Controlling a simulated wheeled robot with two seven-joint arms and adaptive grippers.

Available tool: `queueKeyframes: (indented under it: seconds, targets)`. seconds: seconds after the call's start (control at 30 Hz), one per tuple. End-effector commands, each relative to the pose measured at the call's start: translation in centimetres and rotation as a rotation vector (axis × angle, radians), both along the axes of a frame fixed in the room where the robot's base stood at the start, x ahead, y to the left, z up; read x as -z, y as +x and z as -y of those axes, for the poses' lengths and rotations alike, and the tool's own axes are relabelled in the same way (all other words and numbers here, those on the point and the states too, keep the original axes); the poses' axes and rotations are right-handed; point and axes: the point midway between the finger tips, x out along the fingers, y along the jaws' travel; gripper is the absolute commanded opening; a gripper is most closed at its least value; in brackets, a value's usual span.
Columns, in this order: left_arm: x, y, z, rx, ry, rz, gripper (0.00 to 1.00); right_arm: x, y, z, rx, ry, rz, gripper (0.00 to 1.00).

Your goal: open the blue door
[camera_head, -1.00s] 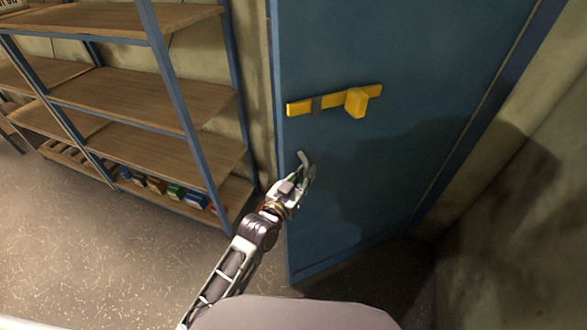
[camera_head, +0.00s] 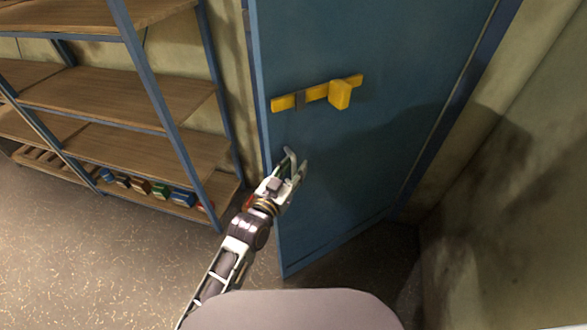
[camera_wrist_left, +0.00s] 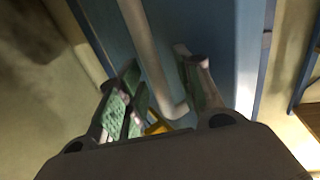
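The blue door (camera_head: 345,165) fills the middle of the head view. A yellow latch bar (camera_head: 290,101) with a yellow block (camera_head: 340,93) crosses its upper part. A grey handle (camera_head: 290,155) sits below it, near the door's left edge, partly hidden by my gripper. My left gripper (camera_head: 291,172) is at this handle. In the left wrist view the handle (camera_wrist_left: 148,45) is a grey bar running between the two spread fingers (camera_wrist_left: 162,95). A gap shows on the bar's right; contact on its left is unclear. My right gripper is not in view.
A shelf rack (camera_head: 120,90) with wooden boards stands left of the door, with small coloured boxes (camera_head: 160,190) on its lowest board. A bare wall (camera_head: 500,190) closes off the right side. The speckled floor (camera_head: 100,270) is clear at the front left.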

Motion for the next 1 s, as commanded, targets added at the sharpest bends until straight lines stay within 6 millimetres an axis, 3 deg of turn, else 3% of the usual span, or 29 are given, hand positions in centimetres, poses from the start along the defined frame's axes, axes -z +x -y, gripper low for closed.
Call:
queueKeyframes:
  seconds: [0.47,1.0]
  targets:
    - [0.1,-0.6,-0.3,0.000,-0.001,-0.002,0.35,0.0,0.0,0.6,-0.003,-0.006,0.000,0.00]
    - [0.2,-4.8,-2.6,0.000,0.001,-0.003,0.35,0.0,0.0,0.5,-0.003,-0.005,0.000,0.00]
